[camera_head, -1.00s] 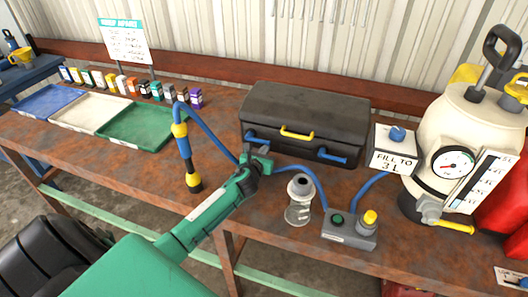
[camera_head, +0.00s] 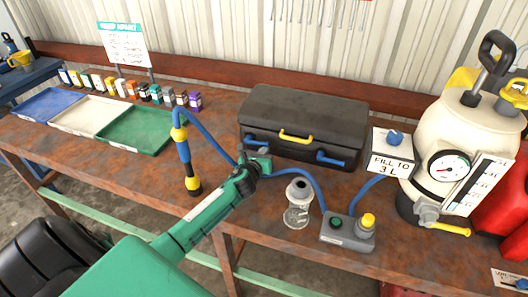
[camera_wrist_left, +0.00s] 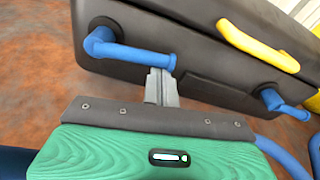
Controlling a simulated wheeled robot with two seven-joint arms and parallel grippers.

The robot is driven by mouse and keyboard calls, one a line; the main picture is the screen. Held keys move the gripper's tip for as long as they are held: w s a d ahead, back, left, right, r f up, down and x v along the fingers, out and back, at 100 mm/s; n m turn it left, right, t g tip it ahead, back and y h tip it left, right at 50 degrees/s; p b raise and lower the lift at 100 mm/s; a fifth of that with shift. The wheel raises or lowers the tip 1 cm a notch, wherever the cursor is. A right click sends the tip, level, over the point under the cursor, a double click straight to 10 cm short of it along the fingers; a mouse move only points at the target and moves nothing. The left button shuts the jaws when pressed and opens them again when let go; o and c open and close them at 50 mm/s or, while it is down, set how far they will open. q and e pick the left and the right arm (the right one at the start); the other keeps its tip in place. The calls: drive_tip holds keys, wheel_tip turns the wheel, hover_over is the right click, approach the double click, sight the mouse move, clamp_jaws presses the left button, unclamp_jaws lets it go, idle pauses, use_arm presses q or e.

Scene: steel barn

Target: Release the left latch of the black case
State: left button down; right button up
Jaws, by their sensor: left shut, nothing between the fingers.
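The black case (camera_head: 303,108) lies closed on the workbench, with a yellow handle (camera_head: 295,136) on its front. Its left latch (camera_head: 254,141) is a blue lever; the right latch (camera_head: 333,159) is a similar one. In the left wrist view the left latch (camera_wrist_left: 128,52) runs across the case front, its free end just beyond my fingertips. My left gripper (camera_head: 263,159) is shut and empty in front of the case, close to that latch. The left wrist view shows its fingers (camera_wrist_left: 161,84) together; I cannot tell if they touch the latch. My right gripper is not in view.
A glass jar (camera_head: 298,204) and a grey button box (camera_head: 347,233) with a blue cable stand right of my left arm. A blue-yellow tool (camera_head: 184,160) stands left of it. A white tank (camera_head: 462,135) stands at the right; trays (camera_head: 135,130) lie at the left.

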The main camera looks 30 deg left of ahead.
use_arm(q)
drive_tip(key=shift+r+n+h+p, duration=0.3)
drive_tip(key=shift+r+n+p, duration=0.3)
drive_tip(key=shift+r+n, duration=0.45)
drive_tip(key=shift+a+r+n, duration=0.15)
drive_tip(key=shift+r+n, duration=0.3)
drive_tip(key=shift+n, duration=0.3)
drive_tip(key=r+n, duration=0.1)
drive_tip(key=a+r+n+p, duration=0.1)
drive_tip(key=n, duration=0.1)
drive_tip(key=shift+s+t+h, duration=0.15)
drive_tip(key=shift+t+h, duration=0.25)
drive_tip(key=n, duration=0.1)
drive_tip(key=a+r+n, duration=0.1)
drive_tip(key=n, duration=0.1)
drive_tip(key=shift+s+a+r+n+t, duration=0.15)
drive_tip(key=shift+a+r+n+t, duration=0.1)
drive_tip(key=shift+r+n+t, duration=0.05)
drive_tip(key=shift+s+a+r+n+t, duration=0.1)
drive_tip(key=shift+a+r+n, duration=0.15)
drive_tip(key=shift+a+n, duration=0.45)
drive_tip(key=shift+s+a+r+n+t, duration=0.15)
drive_tip(key=shift+a+r+n, duration=0.1)
drive_tip(key=shift+n, duration=0.7)
drive_tip(key=shift+s+a+r+n+t, duration=0.1)
drive_tip(key=shift+a+r+n, duration=0.1)
drive_tip(key=shift+a+n, duration=0.5)
drive_tip(key=shift+d, duration=0.2)
